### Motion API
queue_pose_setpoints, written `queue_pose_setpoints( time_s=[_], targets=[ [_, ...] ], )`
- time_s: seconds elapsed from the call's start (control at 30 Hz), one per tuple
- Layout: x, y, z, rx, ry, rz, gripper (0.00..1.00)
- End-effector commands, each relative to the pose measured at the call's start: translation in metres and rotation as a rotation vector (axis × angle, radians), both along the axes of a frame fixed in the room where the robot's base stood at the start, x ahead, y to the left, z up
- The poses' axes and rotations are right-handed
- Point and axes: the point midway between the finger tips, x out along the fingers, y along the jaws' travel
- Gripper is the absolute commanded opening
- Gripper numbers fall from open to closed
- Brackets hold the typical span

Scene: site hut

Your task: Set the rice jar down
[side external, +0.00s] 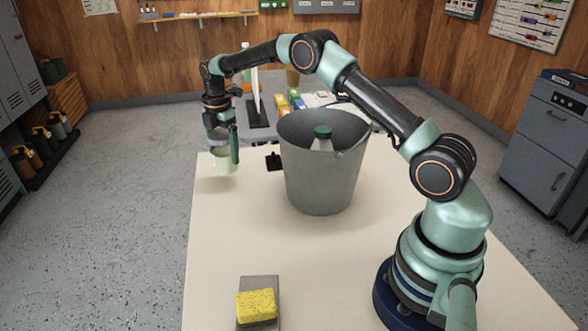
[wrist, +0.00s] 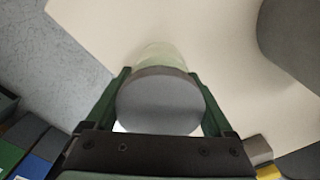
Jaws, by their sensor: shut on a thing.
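The rice jar (side external: 223,162) is a pale, greenish see-through jar near the far left corner of the cream table (side external: 225,240). My gripper (side external: 222,150) is shut on it from above. In the wrist view the jar's round grey lid (wrist: 158,103) sits between the two green fingers of my gripper (wrist: 158,100), and part of its pale body (wrist: 160,56) shows beyond the lid. The jar looks upright. I cannot tell whether its base touches the table or hangs just above it. Its contents are not clear.
A grey bucket (side external: 320,180) stands right of the jar, with a green-capped bottle (side external: 322,136) showing inside it. A small black object (side external: 273,161) is between them. A yellow sponge (side external: 256,305) lies on a grey pad at the front. The table's left middle is clear.

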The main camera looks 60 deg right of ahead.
Motion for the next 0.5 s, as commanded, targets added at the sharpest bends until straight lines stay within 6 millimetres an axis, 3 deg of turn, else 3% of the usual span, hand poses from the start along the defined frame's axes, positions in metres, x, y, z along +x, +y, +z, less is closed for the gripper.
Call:
queue_pose_setpoints(
  time_s=[0.17,0.4,0.5],
  targets=[
    [0.0,0.0,-0.01,0.0,0.0,0.0,0.05],
    [0.0,0.0,-0.043,0.0,0.0,0.0,0.05],
    [0.0,0.0,-0.045,0.0,-0.002,0.0,0.05]
  ],
)
